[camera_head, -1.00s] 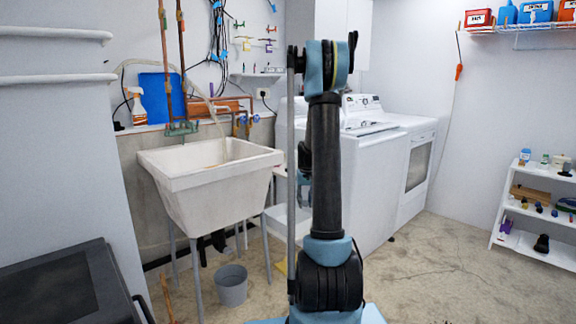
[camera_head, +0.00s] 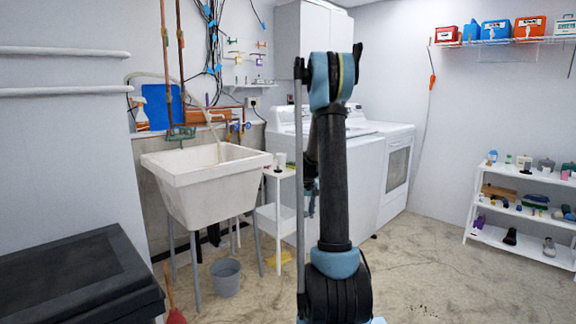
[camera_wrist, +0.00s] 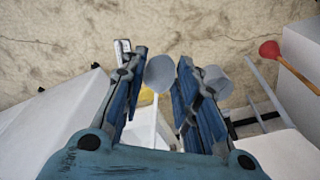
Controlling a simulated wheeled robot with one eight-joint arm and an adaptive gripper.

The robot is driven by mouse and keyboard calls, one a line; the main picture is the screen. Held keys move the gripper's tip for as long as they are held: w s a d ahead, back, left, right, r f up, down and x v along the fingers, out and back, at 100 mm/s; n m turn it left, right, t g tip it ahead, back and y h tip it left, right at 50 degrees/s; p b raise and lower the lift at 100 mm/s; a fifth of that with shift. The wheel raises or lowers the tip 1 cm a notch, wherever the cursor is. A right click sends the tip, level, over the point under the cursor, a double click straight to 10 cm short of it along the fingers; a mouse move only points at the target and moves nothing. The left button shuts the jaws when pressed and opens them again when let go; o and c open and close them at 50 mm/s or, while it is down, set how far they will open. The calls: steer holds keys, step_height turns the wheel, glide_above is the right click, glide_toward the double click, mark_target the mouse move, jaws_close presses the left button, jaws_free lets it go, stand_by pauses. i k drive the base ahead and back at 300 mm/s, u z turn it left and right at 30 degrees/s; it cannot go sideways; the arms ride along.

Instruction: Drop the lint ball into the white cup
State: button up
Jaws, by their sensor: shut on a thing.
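My gripper (camera_wrist: 163,75) shows in the wrist view with its two blue fingers on either side of a pale grey rounded thing, which looks like the lint ball (camera_wrist: 160,73). The gripper is shut on it. In the head view my arm stands upright in the middle, and the ball cannot be made out there. A small whitish cylinder, which looks like the white cup (camera_head: 281,159), stands on a narrow white side table (camera_head: 285,173) between the sink and the washer. I cannot clearly make out the cup in the wrist view.
A white utility sink (camera_head: 205,180) stands left of the side table, with a grey bucket (camera_head: 226,278) on the floor below. A red plunger (camera_head: 175,316) is at the lower left. White machines (camera_head: 350,185) stand behind my arm. A shelf (camera_head: 468,235) is at the right; floor before it is open.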

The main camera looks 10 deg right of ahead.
mark_target(281, 164)
steer(key=z, duration=1.75)
steer(key=i, duration=2.2)
steer(key=u, duration=2.25)
